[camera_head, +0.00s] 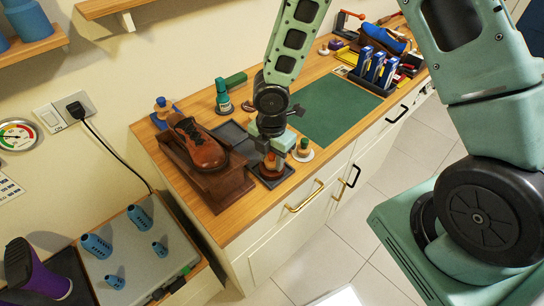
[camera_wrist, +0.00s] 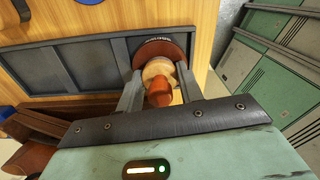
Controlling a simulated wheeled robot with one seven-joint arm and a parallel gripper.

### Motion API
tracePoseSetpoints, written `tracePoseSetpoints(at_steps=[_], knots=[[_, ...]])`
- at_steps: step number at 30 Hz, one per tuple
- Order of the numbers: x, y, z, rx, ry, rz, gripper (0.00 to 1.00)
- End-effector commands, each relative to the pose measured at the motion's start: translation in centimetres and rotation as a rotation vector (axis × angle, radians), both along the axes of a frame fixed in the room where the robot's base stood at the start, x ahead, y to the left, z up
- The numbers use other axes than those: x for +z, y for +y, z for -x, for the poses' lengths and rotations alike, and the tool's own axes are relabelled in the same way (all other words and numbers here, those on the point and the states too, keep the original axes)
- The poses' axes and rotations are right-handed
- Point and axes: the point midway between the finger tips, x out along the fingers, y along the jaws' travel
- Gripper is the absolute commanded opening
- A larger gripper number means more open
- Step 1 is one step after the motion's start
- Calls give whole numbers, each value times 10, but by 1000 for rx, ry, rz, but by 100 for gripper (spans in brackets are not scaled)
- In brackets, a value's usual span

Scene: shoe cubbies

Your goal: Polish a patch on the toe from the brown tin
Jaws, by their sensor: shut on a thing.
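The brown leather shoe (camera_head: 200,150) rests on a wooden stand on the counter, its toe toward the front right. My gripper (camera_head: 271,156) is to the right of the toe, pointing down, and shut on a dauber (camera_head: 270,162) with an orange-brown knob. In the wrist view my gripper (camera_wrist: 159,80) has a finger on each side of the dauber's pale wooden handle (camera_wrist: 157,69). Below it is the round brown tin (camera_wrist: 179,50), with lettering on its dark rim. The dauber hides the tin's middle, and I cannot tell whether its head touches the polish.
A dauber with a green knob (camera_head: 304,143) stands on a pale round tin just right of my gripper. The green mat (camera_head: 325,112) is mostly clear. Blue boxes (camera_head: 375,67) stand farther right.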

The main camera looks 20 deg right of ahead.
Motion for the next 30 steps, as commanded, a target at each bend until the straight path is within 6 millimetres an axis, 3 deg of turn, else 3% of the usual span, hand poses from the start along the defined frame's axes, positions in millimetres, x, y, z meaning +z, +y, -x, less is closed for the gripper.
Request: tracePoseSetpoints(at_steps=[10,30], knots=[[4,0,1,0,2,0,18],[57,0,0,1,1,0,18]])
